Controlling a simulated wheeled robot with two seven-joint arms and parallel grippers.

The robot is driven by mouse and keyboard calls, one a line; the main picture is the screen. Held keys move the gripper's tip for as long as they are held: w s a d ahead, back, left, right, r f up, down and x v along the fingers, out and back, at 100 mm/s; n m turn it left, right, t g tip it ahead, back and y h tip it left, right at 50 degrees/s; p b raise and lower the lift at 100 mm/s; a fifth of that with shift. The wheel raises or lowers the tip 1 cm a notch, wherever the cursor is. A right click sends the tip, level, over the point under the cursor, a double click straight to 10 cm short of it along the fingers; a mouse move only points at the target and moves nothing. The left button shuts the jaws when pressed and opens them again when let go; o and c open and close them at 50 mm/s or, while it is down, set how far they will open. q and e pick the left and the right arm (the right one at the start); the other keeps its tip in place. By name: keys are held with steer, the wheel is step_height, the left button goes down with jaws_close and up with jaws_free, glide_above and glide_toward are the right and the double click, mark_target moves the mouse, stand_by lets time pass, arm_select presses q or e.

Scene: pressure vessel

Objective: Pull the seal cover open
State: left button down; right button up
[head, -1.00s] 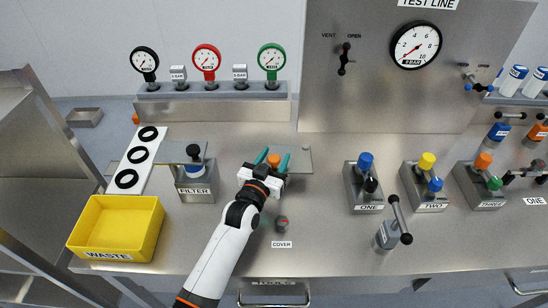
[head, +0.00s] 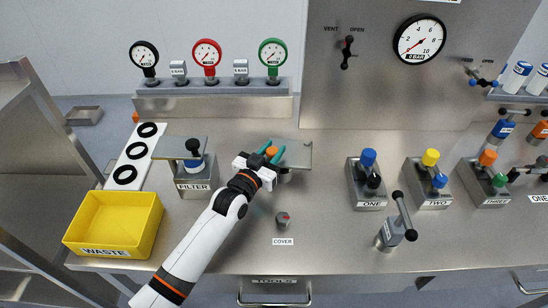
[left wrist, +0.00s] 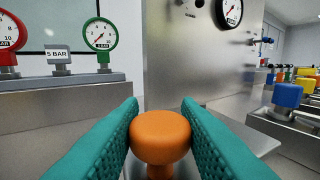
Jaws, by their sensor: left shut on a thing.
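The seal cover looks like a flat grey metal plate (head: 298,153) with an orange knob (head: 271,151), behind the COVER label (head: 283,241). My left gripper (head: 271,152) has its two teal fingers on either side of the knob and is shut on it. In the left wrist view the orange knob (left wrist: 160,137) sits between the fingers (left wrist: 160,130). The gripper and wrist hide the plate's left part. A small grey part shows under the plate's front edge; I cannot tell how far the plate is raised. My right gripper is not in view.
A small red-marked knob (head: 283,219) stands in front of the plate. The FILTER block (head: 195,188) and yellow WASTE bin (head: 115,225) are to the left. Valve block ONE (head: 367,190) and a lever (head: 397,225) are to the right. The gauge row (head: 210,105) is behind.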

arm_select(q)
steer(key=shift+w+a+m+g+h+b, duration=0.3)
steer(key=shift+w+m+h+b, duration=0.35)
steer(key=shift+b, duration=0.5)
steer(key=shift+w+r+m+g+h+b, duration=0.15)
steer(key=shift+m+g+h+b, duration=0.1)
steer(key=shift+g+h+b, duration=0.25)
steer(key=c, duration=1.1)
jaws_free()
